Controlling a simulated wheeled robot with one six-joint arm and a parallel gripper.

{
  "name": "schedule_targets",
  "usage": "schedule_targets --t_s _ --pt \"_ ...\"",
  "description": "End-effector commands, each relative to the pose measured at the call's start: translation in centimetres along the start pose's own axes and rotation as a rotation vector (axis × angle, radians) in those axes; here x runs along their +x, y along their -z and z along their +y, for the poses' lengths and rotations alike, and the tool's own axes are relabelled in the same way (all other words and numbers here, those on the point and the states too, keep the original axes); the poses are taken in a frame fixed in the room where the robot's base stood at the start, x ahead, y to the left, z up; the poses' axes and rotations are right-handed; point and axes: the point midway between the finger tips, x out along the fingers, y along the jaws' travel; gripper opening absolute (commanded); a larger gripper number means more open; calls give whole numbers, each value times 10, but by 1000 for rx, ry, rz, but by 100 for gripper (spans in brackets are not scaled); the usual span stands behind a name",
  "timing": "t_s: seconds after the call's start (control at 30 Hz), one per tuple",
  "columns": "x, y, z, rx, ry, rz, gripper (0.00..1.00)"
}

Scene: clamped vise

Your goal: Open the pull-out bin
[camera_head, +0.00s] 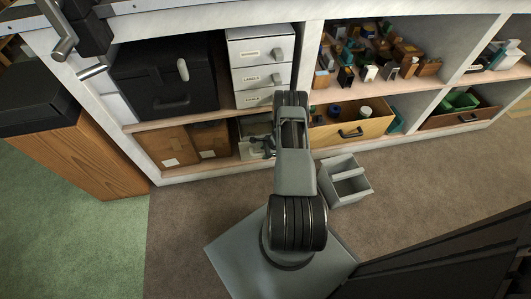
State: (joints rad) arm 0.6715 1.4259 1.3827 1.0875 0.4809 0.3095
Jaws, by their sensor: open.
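Several bins with front handles stand in the shelf unit, and I cannot tell which one the task means. A tan bin (340,136) with a dark handle sits in the lower middle bay, right of my arm, with small items in it. A brown bin (458,121) with a dark handle and green contents sits in the lower right bay. A black box (140,92) with a handle stands in the upper left bay. My gripper (262,147) is open, in front of the lower left bay near a pale grey container (246,128). My arm hides part of that bay.
A grey open caddy (346,190) stands on the floor right of my arm. White label drawers (262,54) and brown boxes (172,150) fill the left bays. A wooden cabinet (85,155) stands at left. Brown carpet (410,185) is clear at right.

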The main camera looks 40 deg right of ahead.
Motion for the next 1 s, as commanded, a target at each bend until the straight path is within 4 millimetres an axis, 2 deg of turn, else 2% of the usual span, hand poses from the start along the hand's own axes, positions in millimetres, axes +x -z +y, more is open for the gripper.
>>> schedule_targets --t_s 0.23,0.73,1.0 --pt "0 0 0 0 0 0 48" --pt "0 0 0 0 -1 0 1" --pt "0 0 0 0 -1 0 0"
